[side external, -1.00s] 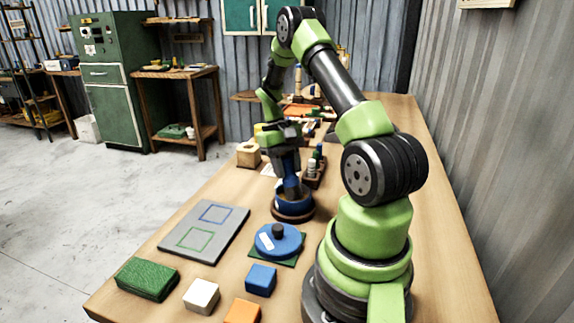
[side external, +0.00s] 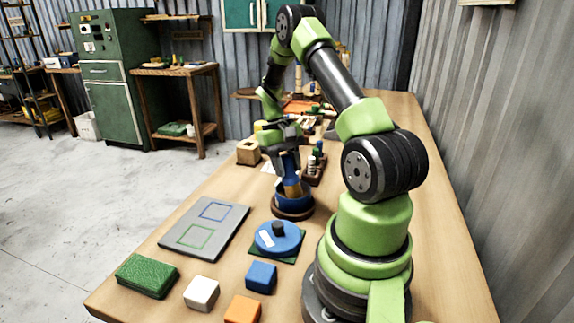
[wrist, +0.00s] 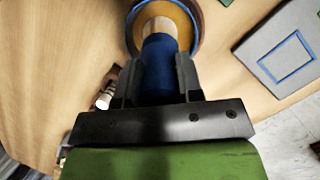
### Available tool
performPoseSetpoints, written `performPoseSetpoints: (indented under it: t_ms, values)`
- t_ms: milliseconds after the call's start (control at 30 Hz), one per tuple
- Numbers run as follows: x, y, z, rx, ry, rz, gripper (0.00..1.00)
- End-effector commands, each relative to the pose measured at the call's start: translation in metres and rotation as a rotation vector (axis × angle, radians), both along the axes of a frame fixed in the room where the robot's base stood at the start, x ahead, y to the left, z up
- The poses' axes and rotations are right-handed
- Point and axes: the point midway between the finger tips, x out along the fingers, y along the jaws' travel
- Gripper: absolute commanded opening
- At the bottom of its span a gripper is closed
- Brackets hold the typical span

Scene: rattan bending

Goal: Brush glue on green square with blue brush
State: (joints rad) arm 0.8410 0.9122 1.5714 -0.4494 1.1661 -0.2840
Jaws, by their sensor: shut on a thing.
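My gripper (side external: 283,146) is shut on the blue brush (side external: 291,163), which points down over the blue-rimmed glue pot (side external: 292,207). In the wrist view, the brush's blue handle (wrist: 158,68) sits between the two fingers, and its pale lower part reaches over the amber inside of the pot (wrist: 187,14). I cannot tell whether the bristles still touch the glue. The green square (side external: 196,237) is an outline on the near part of a grey board (side external: 232,229), left of the pot. No glue shows on it.
A blue square outline (side external: 215,212) lies on the same board. A blue round lid (side external: 278,238) rests on a green mat near the pot. Green, white, blue and orange blocks stand at the front edge. A bottle rack (side external: 315,168) stands just behind the pot.

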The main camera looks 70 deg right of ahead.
Motion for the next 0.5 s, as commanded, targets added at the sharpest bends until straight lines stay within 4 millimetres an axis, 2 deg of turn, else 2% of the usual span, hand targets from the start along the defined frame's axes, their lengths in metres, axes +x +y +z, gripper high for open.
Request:
performPoseSetpoints:
  t_ms: [300, 500]
  values:
    - [0.000, 0.000, -0.001, 0.002, 0.001, 0.002, 0.10]
    - [0.000, 0.000, 0.013, 0.000, 0.000, 0.001, 0.10]
